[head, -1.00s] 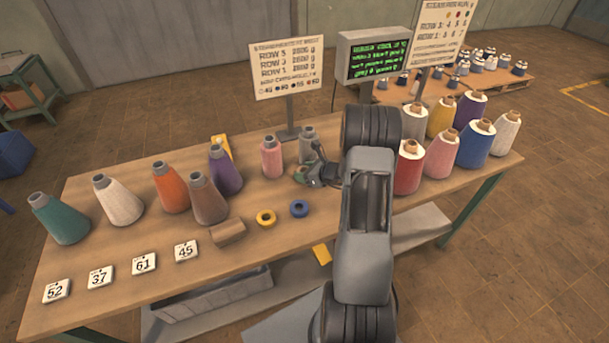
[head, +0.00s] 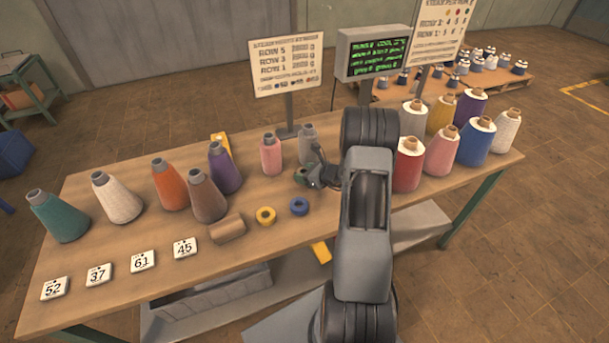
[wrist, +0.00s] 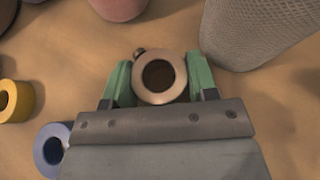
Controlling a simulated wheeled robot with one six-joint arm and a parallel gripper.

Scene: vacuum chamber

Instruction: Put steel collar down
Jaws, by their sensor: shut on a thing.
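The steel collar (wrist: 160,98) is a round ring with a dark central hole and a small knob at its upper left. In the wrist view my gripper (wrist: 160,80) is shut on it, with a green finger against each side. In the head view my gripper (head: 306,178) is low over the table, just in front of the grey cone (head: 307,146); the collar is too small there to make out clearly. I cannot tell whether the collar touches the wooden table (head: 130,240).
A yellow ring (head: 266,216) and a blue ring (head: 299,207) lie close in front of my gripper. A pink cone (head: 271,155) stands behind left, a red spool (head: 407,168) to the right. Number cards (head: 143,261) line the front left.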

